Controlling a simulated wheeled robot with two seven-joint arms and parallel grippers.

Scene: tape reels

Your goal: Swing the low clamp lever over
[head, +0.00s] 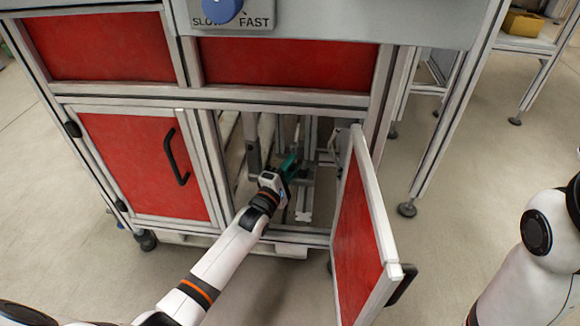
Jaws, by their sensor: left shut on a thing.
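My left gripper (283,176) reaches through the open lower doorway of the machine frame. It is shut at a teal-green part (290,162) inside, which looks like the low clamp lever. The gripper hides much of this part, so its full shape and angle are hard to tell. My right arm shows at the right edge of the head view, outside the frame; its gripper is out of view.
The red door (361,240) stands swung open just right of my left arm, with a black handle at its outer edge. A closed red door (140,160) is on the left. Posts and a pale bottom rail (290,250) bound the opening.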

